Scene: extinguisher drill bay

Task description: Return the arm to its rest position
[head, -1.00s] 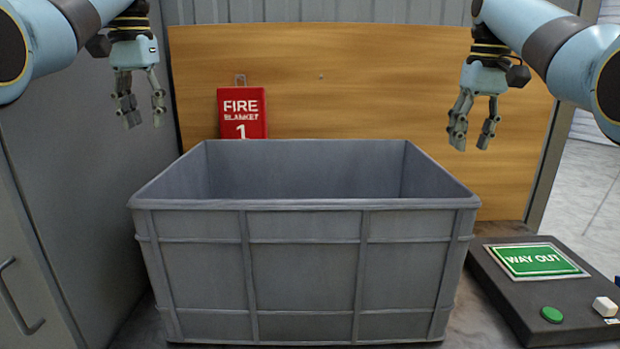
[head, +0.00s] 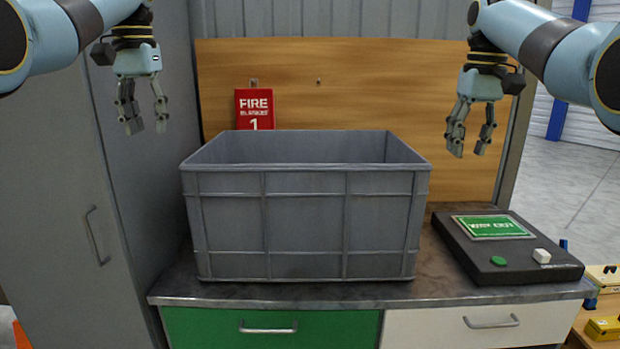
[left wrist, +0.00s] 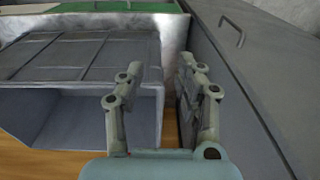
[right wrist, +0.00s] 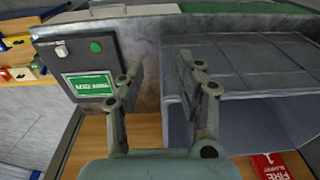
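My left gripper (head: 146,115) hangs fingers down at the upper left of the head view, in front of the grey cabinet. Its two fingers are apart with nothing between them, as the left wrist view (left wrist: 160,85) also shows. My right gripper (head: 470,138) hangs fingers down at the upper right, in front of the wooden board. Its fingers are also apart and empty, and they show in the right wrist view (right wrist: 160,75). Both grippers appear clear of the counter and of the grey crate.
A large grey crate (head: 305,225) stands on the counter (head: 300,292). A red fire blanket box (head: 254,108) is behind it on the wooden board (head: 360,80). A black panel (head: 515,262) with a green sign lies at right. A tall grey cabinet (head: 60,190) flanks the left.

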